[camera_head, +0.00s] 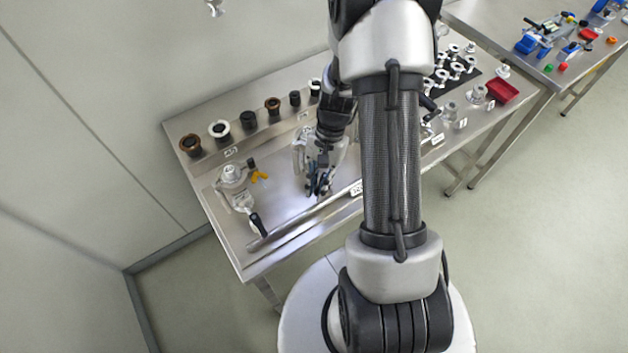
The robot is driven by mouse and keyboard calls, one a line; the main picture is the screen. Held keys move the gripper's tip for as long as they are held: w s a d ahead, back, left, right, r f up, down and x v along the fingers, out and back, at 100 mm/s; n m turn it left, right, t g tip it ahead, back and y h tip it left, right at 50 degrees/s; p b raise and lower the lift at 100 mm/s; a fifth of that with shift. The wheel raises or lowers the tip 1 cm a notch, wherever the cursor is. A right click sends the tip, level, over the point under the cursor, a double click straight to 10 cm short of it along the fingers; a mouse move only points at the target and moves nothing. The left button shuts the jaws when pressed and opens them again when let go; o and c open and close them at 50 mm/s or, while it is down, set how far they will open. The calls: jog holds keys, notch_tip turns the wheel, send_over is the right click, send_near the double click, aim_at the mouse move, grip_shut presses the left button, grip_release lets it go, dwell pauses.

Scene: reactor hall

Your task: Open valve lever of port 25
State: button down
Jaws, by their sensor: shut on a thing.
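My gripper (320,183) points down over the steel table, left of my forearm. Its fingers are closed at the front of a silver valve port (299,152), where that port's lever sits; the fingers hide the lever itself. The rest of this port is partly hidden behind my gripper and wrist. A second silver valve port (234,175) stands to the left, with a black-handled lever (257,223) pointing toward the table's front edge and a small yellow part (260,176). The port numbers are too small to read, so I cannot tell which is port 25.
The steel table (290,203) has a back row of black and brown round fittings (249,120). Right of my arm are several silver fittings (457,70) and a red tray (502,89). Another table (555,70) with blue tools stands at upper right. Bare tabletop lies between the two ports.

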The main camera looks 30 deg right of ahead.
jog(key=n, duration=0.2)
jog(key=s+d+n+g+h, duration=0.1)
jog(key=n, duration=0.2)
jog(key=shift+s+d+n+h+p, duration=0.25)
jog(key=shift+d+n+h+p, duration=0.15)
jog(key=n, duration=0.1)
jog(key=d+n+g+h, duration=0.1)
jog(key=n, duration=0.1)
jog(key=shift+s+d, duration=0.15)
jog(key=shift+s, duration=0.1)
jog(key=shift+d+n+h, duration=0.3)
jog(key=shift+n, duration=0.4)
jog(key=shift+d+n+h, duration=0.25)
jog(key=shift+n+h, duration=0.05)
jog(key=shift+n, duration=0.4)
jog(key=c, duration=1.6)
grip_release()
jog(key=shift+o, duration=0.2)
jog(key=shift+r, duration=0.15)
jog(key=v, duration=1.1)
jog(key=shift+r, duration=0.4)
